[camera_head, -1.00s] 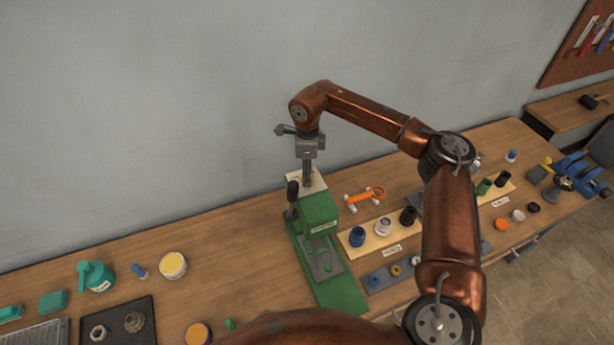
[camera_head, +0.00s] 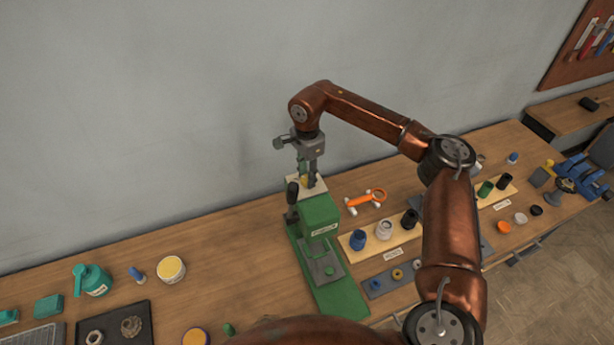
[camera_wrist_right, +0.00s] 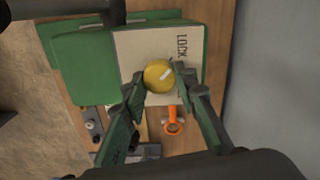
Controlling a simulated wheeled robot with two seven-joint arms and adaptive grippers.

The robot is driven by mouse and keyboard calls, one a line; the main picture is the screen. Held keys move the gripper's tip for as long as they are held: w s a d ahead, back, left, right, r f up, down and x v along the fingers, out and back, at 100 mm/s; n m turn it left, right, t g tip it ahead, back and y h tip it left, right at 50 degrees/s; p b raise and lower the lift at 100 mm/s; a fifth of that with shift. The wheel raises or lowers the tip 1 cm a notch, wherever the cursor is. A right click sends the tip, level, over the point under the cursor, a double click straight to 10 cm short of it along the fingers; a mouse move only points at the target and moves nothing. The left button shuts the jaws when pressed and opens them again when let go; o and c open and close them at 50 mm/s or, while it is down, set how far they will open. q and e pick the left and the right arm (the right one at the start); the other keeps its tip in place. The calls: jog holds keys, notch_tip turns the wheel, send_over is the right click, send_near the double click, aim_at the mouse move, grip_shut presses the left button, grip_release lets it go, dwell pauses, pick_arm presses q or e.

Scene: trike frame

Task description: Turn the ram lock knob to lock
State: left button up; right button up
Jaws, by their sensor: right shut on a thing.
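The ram lock knob (camera_wrist_right: 158,76) is a round yellow knob with a short white mark, on a cream plate (camera_wrist_right: 142,48) with the word LOCK printed at its right side. The white mark lies slanted in the right wrist view. My right gripper (camera_wrist_right: 160,80) is shut on the knob, one finger on each side. In the head view my right gripper (camera_head: 308,180) points down at the back top of the green press (camera_head: 320,210), and its fingers mostly hide the knob. My left gripper is not in view.
A black-handled lever (camera_head: 292,193) stands at the press's left. An orange-handled tool (camera_head: 365,198) lies close on its right, near a wooden board (camera_head: 372,243) with several cups. A grey wall (camera_head: 200,100) rises behind. Bare wooden bench (camera_head: 240,250) lies left of the press.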

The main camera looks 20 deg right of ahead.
jog(key=shift+r, duration=0.1)
dwell(0.3)
jog(key=o, duration=1.1)
jog(key=shift+o, duration=0.2)
notch_tip(320, 180, up, 12)
